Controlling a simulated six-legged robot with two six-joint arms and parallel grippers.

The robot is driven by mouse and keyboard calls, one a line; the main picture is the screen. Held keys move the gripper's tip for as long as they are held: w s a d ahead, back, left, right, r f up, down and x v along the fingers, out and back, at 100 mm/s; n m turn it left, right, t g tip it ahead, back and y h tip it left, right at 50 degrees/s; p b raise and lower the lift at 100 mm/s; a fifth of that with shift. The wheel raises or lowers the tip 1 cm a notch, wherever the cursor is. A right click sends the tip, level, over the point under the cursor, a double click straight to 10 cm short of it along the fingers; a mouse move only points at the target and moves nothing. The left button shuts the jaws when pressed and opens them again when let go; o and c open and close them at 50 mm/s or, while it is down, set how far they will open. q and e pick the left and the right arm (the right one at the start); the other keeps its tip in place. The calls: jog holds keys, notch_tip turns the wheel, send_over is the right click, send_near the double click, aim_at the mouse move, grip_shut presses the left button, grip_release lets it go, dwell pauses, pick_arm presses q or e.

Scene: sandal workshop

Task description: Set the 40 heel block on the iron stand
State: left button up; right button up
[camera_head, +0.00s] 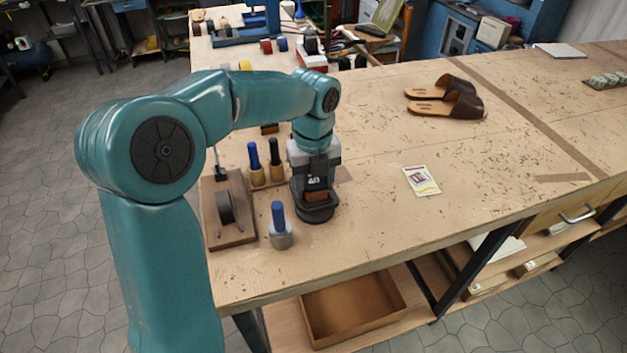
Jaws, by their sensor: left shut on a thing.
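My left gripper (315,187) reaches down over the bench and is shut on a small brown block, the heel block (317,195). The number on the block cannot be read. A dark, rounded thing, which looks like the iron stand (318,216), is directly below the block. The gripper hides much of both, and I cannot tell whether the block touches the stand. My right gripper is not in view.
A card (422,180) and sandals (446,98) lie right, with clear bench between.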

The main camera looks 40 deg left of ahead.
pick_arm(q)
jog(key=shift+f, duration=0.2)
jog(key=o, duration=1.4)
jog(key=shift+r, duration=0.1)
notch_tip(320, 180, up, 7)
jog(key=p, duration=0.6)
jog(key=shift+s+d, duration=0.1)
